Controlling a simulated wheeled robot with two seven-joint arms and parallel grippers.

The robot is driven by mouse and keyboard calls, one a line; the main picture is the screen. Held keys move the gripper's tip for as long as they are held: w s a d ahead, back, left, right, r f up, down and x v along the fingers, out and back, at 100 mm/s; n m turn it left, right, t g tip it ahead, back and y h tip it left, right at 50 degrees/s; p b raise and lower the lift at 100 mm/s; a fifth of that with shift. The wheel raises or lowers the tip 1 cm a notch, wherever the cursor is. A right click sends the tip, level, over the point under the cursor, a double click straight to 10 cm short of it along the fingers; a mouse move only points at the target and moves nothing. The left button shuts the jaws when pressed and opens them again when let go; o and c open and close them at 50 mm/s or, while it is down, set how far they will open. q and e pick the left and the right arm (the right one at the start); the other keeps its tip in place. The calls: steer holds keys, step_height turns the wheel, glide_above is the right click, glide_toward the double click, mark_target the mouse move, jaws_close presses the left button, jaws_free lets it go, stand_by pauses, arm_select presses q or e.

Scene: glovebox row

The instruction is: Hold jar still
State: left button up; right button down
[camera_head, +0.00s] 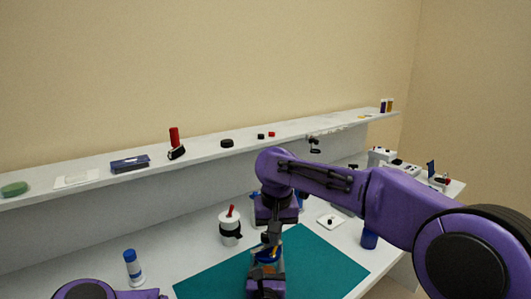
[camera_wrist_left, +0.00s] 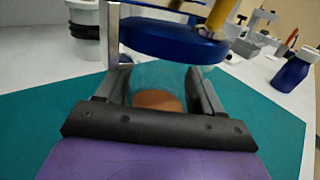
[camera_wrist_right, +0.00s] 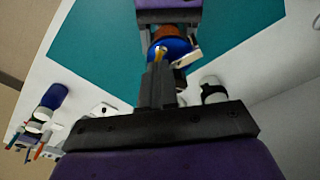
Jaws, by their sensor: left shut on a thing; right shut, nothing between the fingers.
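The jar has a clear body (camera_wrist_left: 150,76) with orange-brown contents and a blue lid (camera_wrist_left: 165,38). It stands upright over the teal mat. My left gripper (camera_wrist_left: 160,95) is shut on the jar's body, one finger on each side below the lid. The lid also shows in the right wrist view (camera_wrist_right: 178,46), with my left gripper beyond it. My right gripper (camera_wrist_right: 158,80) is shut and empty, its tips pointing toward the lid from above. I cannot tell whether they touch it. A yellow piece (camera_wrist_left: 222,12) shows at the lid's top. In the head view the arms partly hide the jar.
The teal mat (camera_head: 325,262) lies on the white bench. A white pot with a dark band (camera_head: 230,228) stands behind it, a blue-capped bottle (camera_head: 133,268) to the left, a blue bottle (camera_head: 369,238) to the right. A shelf (camera_head: 205,150) with small items runs behind.

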steer(key=shift+a, duration=0.1)
steer(key=shift+s+a, duration=0.15)
steer(key=shift+a, duration=1)
steer(key=shift+s+a+r, duration=0.1)
steer(key=shift+s+a, duration=0.05)
steer(key=shift+s, duration=0.15)
steer(key=r, duration=0.6)
steer(key=shift+w, duration=0.3)
